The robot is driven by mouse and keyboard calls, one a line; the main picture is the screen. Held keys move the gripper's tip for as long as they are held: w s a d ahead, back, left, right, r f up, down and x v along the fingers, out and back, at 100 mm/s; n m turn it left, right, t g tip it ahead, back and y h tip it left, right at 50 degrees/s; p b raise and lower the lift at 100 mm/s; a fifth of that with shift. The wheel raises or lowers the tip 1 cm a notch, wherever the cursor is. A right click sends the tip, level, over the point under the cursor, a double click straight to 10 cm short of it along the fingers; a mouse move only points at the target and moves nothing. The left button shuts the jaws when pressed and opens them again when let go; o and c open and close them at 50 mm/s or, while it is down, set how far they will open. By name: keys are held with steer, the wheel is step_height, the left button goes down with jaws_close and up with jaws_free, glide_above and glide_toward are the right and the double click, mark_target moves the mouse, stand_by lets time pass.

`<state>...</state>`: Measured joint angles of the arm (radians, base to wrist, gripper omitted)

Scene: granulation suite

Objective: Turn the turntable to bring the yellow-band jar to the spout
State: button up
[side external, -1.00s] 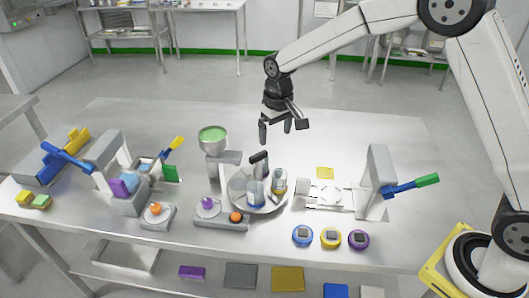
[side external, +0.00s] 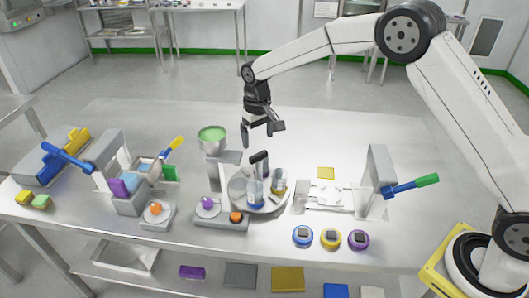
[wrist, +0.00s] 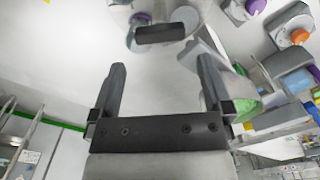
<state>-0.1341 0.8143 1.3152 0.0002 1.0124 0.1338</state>
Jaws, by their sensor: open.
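The round grey turntable (side external: 238,199) stands mid-table with clear jars on it. The yellow-band jar (side external: 279,184) is on its right side and the blue-band jar (side external: 256,195) at its front. A dark upright handle (side external: 259,163) rises at the turntable's back; in the wrist view its dark bar (wrist: 160,34) lies ahead of the fingers. The grey spout (side external: 225,157) under the green-filled hopper (side external: 212,138) is at the turntable's back left. My gripper (side external: 257,131) is open and empty above the handle, apart from it; both fingers also show in the wrist view (wrist: 162,66).
A press with a green-tipped lever (side external: 412,186) stands to the right. Blue (side external: 303,235), yellow (side external: 330,237) and purple (side external: 358,239) round pieces lie at front right. The table behind is clear.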

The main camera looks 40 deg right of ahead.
mark_target(258, 154)
steer(key=shift+f, duration=2.9)
jaws_close()
